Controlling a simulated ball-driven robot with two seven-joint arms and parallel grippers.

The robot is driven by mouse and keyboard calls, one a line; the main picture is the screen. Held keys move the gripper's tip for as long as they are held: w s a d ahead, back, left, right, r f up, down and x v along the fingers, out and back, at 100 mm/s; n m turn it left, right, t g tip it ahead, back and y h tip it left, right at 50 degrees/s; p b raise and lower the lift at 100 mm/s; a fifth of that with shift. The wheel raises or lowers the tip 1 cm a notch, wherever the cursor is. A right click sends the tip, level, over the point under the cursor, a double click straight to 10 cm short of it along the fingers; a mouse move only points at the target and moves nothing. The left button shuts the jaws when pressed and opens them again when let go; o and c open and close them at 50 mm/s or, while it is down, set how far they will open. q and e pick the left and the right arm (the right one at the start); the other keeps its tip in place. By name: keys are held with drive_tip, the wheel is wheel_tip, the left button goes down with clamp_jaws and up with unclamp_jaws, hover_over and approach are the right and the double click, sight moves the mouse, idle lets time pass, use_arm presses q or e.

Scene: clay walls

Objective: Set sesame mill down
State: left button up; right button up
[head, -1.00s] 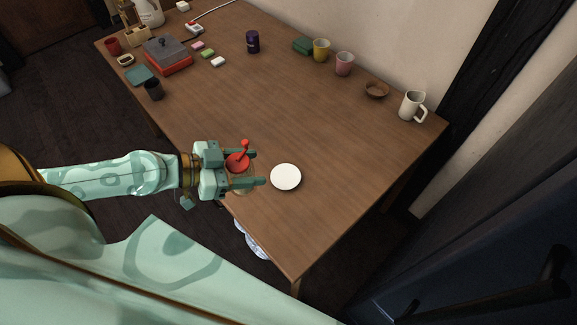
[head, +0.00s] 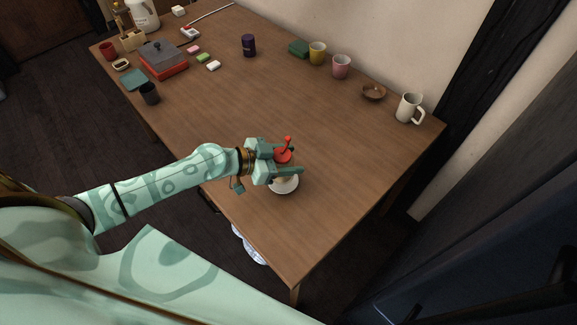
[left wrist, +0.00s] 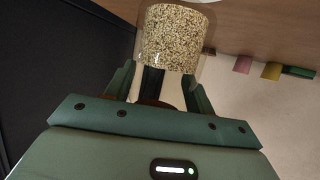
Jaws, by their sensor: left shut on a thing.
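The sesame mill (head: 283,156) has a red top with a crank. In the left wrist view its clear body full of sesame seeds (left wrist: 172,38) shows between the fingers. My left gripper (head: 287,158) is shut on the mill, near the front edge of the table. A white saucer (head: 282,188) lies on the table under the mill in the head view, partly hidden by it and the gripper. I cannot tell whether the mill's base touches the saucer. My right gripper is not in view.
The wooden table (head: 350,170) is clear around the saucer to the right and beyond. A white mug (head: 408,108), a brown bowl (head: 373,92), a pink cup (head: 341,67) and a yellow cup (head: 317,54) stand along the wall side. A red grill-like box (head: 163,60) is far left.

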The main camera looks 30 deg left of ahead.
use_arm(q)
wheel_tip(320, 180, down, 3)
drive_tip(key=shift+f+b, duration=0.1)
drive_tip(key=shift+b, duration=0.25)
drive_tip(key=shift+f, duration=0.1)
drive_tip(key=o, duration=1.1)
